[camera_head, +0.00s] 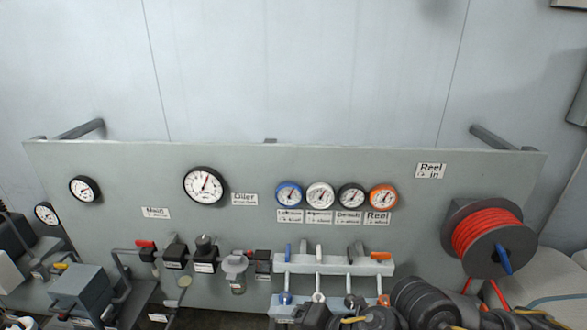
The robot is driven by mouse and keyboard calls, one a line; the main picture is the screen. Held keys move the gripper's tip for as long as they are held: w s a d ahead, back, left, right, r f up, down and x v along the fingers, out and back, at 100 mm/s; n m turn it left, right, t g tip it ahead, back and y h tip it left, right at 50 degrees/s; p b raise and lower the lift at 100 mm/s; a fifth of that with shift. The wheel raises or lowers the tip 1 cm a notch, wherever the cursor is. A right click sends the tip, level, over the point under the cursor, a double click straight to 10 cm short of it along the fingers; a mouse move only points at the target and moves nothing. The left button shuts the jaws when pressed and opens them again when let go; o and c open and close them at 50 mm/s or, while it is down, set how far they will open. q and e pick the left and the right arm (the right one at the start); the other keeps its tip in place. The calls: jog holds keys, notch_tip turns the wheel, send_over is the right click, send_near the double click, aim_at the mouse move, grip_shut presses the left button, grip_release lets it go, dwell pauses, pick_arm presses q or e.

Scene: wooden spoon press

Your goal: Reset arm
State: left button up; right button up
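Dark, rounded, ribbed links (425,300) reach in at the bottom right and look like my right arm. Dark parts at their left end lie low in front of the manifold (335,264). I cannot make out gripper fingers there, so whether that gripper is open or shut does not show. I see nothing held. My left gripper does not show in the head view.
A grey panel (120,235) carries a large gauge (205,186) and several smaller gauges, including an orange-rimmed one (383,198). A red hose reel (488,238) juts out at right. Valves and a grey box (82,287) crowd the lower left.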

jog(key=s+d+f+m+t+h, duration=0.1)
jog(key=s+d+f+m+h, duration=0.2)
jog(key=d+m, duration=0.6)
jog(key=s+d+f+m+t+h, duration=0.1)
jog(key=d+f+m+t+h, duration=0.25)
jog(key=m, duration=0.95)
jog(key=s+d+f+m+g+h, duration=0.3)
jog(key=s+d+f+m+g, duration=0.3)
jog(key=s+d+f, duration=0.55)
jog(key=s+f+g+b, duration=0.15)
jog(key=f+b, duration=0.25)
jog(key=f, duration=1.2)
jog(key=s+f+b, duration=0.3)
jog(key=f, duration=1.4)
jog(key=s+d+f+b, duration=0.1)
jog(key=s+f+b, duration=0.1)
jog(key=s+f, duration=0.6)
jog(key=s+d+f+g+b, duration=0.1)
jog(key=s+d+f+b, duration=0.1)
jog(key=s+f, duration=0.6)
notch_tip(320, 180, down, 5)
jog(key=shift+d+r+g+b, duration=0.15)
jog(key=shift+d+g+b, duration=0.15)
jog(key=shift+b, duration=0.55)
